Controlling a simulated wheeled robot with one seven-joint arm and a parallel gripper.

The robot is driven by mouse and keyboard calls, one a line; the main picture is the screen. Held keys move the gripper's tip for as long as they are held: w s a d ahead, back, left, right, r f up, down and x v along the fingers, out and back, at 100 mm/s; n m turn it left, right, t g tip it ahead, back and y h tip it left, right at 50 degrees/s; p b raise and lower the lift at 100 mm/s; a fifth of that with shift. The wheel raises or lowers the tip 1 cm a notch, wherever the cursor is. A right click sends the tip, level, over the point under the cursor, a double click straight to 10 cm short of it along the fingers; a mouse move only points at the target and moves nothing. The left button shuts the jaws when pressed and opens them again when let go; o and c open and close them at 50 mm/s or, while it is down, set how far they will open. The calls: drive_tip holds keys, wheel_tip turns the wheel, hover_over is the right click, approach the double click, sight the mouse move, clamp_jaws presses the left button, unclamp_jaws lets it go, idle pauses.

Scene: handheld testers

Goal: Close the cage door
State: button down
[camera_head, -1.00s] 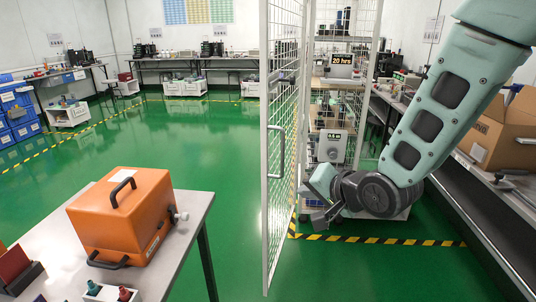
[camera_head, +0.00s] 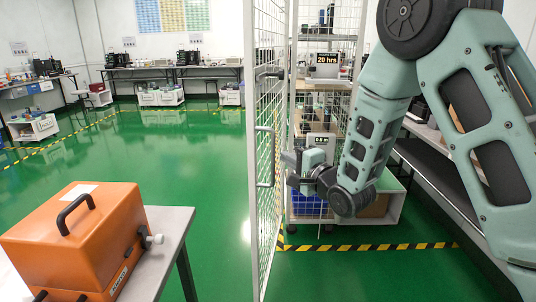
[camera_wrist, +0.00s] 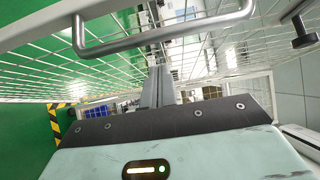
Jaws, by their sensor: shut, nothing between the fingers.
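The cage door (camera_head: 266,105) is a white wire-mesh panel standing open, edge toward me, in the head view. Its grey handle (camera_head: 266,157) is a vertical bar on the panel. My gripper (camera_head: 291,170) is just right of the door, at about handle height, with its fingers pointing toward the mesh. In the wrist view, the handle (camera_wrist: 165,40) crosses the upper part, and my shut, empty fingers (camera_wrist: 158,75) reach toward the mesh behind it. I cannot tell whether the fingertips touch the door.
Shelves with a display (camera_head: 327,58) stand inside the cage, behind my arm. An orange case (camera_head: 75,245) sits on a table (camera_head: 175,222) at the left front. Striped tape (camera_head: 370,247) marks the floor. Open green floor lies left of the door.

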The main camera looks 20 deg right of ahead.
sight(260, 149)
drive_tip(key=shift+w+a, duration=2.15)
drive_tip(key=shift+a, duration=0.05)
